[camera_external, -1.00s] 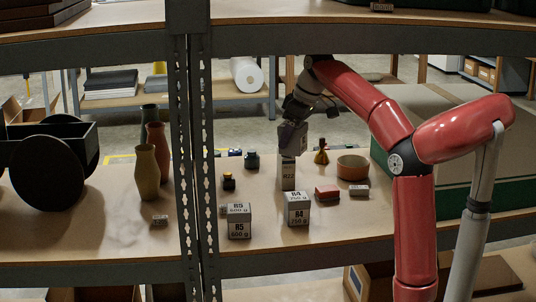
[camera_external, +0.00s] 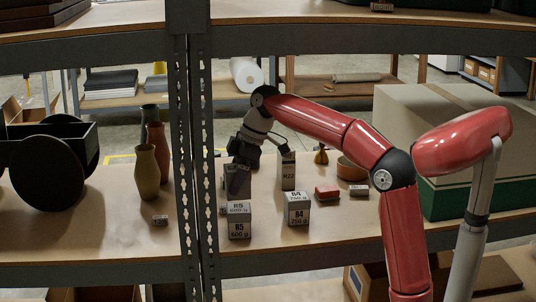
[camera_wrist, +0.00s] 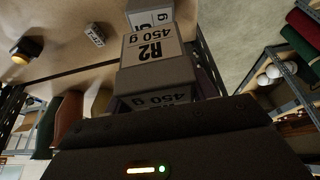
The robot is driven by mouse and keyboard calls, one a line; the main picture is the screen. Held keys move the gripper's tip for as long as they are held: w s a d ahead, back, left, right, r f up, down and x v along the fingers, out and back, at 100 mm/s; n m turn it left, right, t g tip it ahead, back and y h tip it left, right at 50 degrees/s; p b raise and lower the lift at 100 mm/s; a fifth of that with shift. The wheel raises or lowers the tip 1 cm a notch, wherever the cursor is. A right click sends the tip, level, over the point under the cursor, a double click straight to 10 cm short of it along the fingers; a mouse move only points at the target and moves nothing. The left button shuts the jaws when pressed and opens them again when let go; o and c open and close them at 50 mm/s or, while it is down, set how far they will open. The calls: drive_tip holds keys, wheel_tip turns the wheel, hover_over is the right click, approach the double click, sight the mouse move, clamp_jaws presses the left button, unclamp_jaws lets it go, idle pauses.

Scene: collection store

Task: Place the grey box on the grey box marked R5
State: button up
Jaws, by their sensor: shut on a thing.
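My gripper (camera_external: 242,160) is shut on a grey box (camera_external: 237,182), which is marked R2 450 g in the wrist view (camera_wrist: 152,48). The held box is in shade and tilted in the outside view. The grey box marked R5 600 g (camera_external: 239,224) stands upright on the shelf. The held box appears just above and behind R5; I cannot tell the gap or whether they touch. A grey box with a partly seen label, likely R5, shows beyond the held box in the wrist view (camera_wrist: 150,17). My fingertips are mostly hidden.
A tall grey box (camera_external: 288,172) stands close right of my gripper. A metal upright (camera_external: 195,150) is close left.

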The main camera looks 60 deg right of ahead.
drive_tip(key=shift+f, duration=1.65)
drive_tip(key=shift+f+b, duration=0.1)
drive_tip(key=shift+b, duration=0.25)
drive_tip(key=o, duration=1.3)
drive_tip(key=shift+r, duration=0.2)
drive_tip(key=p+v, duration=0.3)
drive_tip(key=v, duration=0.8)
drive_tip(key=s+f+m+t+h, duration=0.2)
drive_tip(key=s+f+m, duration=0.7)
drive_tip(key=s+f, duration=1.3)
drive_tip(key=s+h, duration=0.1)
drive_tip(key=s, duration=0.1)
drive_tip(key=shift+s+a, duration=0.3)
drive_tip(key=shift+a, duration=0.1)
